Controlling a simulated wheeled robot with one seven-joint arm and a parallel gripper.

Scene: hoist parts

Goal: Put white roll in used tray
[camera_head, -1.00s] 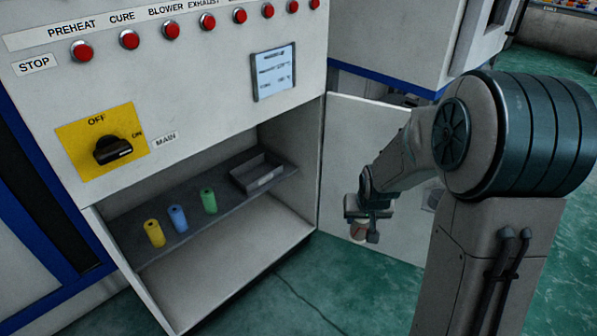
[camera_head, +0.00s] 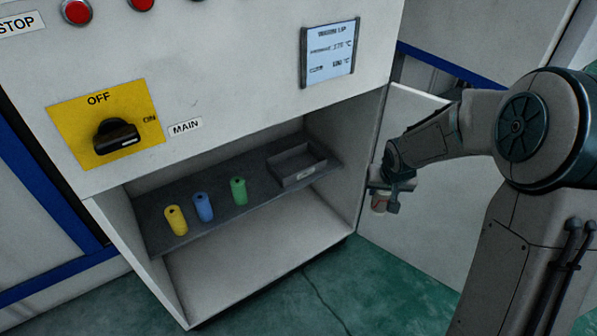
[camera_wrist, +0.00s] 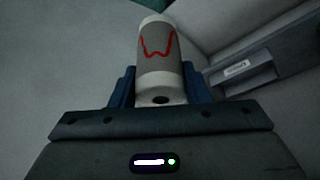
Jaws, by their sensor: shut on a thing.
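The white roll (camera_wrist: 159,60) has a grey band with a red wavy line. In the wrist view it stands between the blue fingers of my gripper (camera_wrist: 158,88), which is shut on it. In the head view my gripper (camera_head: 385,203) hangs in front of the open cabinet door, right of the compartment, with the lower end of the roll (camera_head: 379,203) showing under it. A grey tray (camera_head: 318,163) with a small label on its front sits at the right end of the shelf and looks empty. My gripper is apart from it.
Yellow (camera_head: 176,220), blue (camera_head: 203,207) and green (camera_head: 239,190) rolls stand on the shelf (camera_head: 150,235) left of the tray. The open door (camera_head: 425,190) is behind my gripper. A labelled grey part (camera_wrist: 245,75) shows in the wrist view; I cannot tell whether it is the tray.

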